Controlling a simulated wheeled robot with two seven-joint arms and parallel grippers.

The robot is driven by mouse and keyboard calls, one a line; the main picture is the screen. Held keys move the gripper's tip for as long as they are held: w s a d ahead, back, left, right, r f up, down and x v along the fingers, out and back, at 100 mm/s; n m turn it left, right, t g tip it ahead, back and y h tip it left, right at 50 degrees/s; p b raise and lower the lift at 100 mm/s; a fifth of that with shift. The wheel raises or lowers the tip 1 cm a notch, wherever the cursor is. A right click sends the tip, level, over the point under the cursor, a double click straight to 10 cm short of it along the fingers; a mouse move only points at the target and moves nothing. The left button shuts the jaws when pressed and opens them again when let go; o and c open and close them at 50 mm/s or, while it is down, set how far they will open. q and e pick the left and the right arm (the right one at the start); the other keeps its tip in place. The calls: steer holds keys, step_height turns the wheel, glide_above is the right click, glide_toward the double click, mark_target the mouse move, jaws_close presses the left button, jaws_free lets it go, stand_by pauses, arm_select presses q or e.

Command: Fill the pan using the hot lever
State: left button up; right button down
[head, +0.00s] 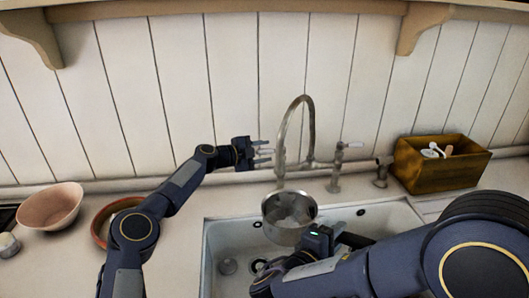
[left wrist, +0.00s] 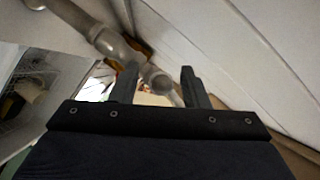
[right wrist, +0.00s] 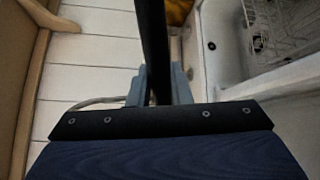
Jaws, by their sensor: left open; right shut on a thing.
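The metal pan (head: 290,222) is over the sink, below the downturned end of the gooseneck tap (head: 283,140). My right gripper (head: 328,238) is shut on the pan's dark handle, which shows between its fingers in the right wrist view (right wrist: 152,45). My left gripper (head: 263,153) is open, just left of the tap, fingers pointing right. In the left wrist view, a metal pipe (left wrist: 110,42) has its rounded end between or beyond the open fingers (left wrist: 160,85); contact cannot be told. A lever with a pale handle (head: 348,145) stands right of the spout. I cannot tell which lever is hot.
The white sink (head: 212,262) lies below. A wooden box (head: 440,170) with utensils stands right of a small metal fitting (head: 382,172). A pink bowl (head: 50,207) and a terracotta dish (head: 100,222) sit on the left counter. The plank wall is close behind the tap.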

arm_select(q)
steer(key=shift+w+d+f, duration=0.1)
steer(key=shift+w+d, duration=0.15)
steer(key=shift+d, duration=0.05)
jaws_close()
